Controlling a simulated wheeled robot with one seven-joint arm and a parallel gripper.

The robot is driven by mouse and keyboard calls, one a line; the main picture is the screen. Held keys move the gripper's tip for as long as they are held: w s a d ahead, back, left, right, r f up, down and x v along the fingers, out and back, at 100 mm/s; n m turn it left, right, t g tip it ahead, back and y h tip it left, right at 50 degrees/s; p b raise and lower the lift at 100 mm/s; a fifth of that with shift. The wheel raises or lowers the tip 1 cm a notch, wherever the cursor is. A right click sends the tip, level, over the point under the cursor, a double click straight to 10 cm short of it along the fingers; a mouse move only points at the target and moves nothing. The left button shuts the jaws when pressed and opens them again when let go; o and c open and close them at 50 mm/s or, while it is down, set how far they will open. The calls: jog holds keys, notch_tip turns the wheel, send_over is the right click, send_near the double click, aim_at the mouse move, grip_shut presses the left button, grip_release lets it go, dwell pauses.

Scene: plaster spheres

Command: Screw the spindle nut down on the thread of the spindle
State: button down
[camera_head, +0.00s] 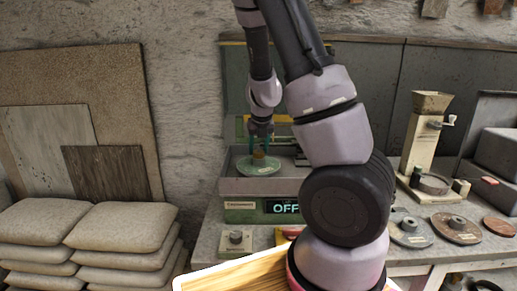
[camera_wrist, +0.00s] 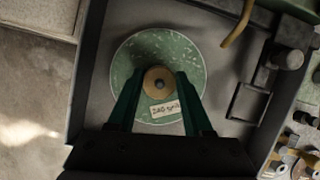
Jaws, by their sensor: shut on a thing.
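The spindle nut (camera_wrist: 158,79) is a round tan piece at the middle of a speckled green disc with a paper label. The dark tip of the spindle (camera_wrist: 159,84) shows in the hole of the nut. My gripper (camera_wrist: 158,86) is above the disc, its two green fingers shut on the nut from either side. In the head view, my gripper (camera_head: 261,140) points down over the green disc (camera_head: 258,166) inside the grey-green machine (camera_head: 238,185). The thread under the nut is hidden.
The machine's display (camera_head: 286,207) reads OFF. A small box with a knob (camera_head: 236,240) stands in front of it. More discs (camera_head: 410,232) lie on the bench at right, near a hopper device (camera_head: 428,140). A bent tan tube (camera_wrist: 238,25) hangs close to the disc.

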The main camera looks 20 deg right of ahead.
jog(key=m, duration=0.2)
jog(key=m+h, duration=0.1)
jog(key=m, duration=0.1)
jog(key=shift+g+h, duration=0.3)
jog(key=shift+c, duration=1.1)
grip_release()
jog(key=c, duration=0.3)
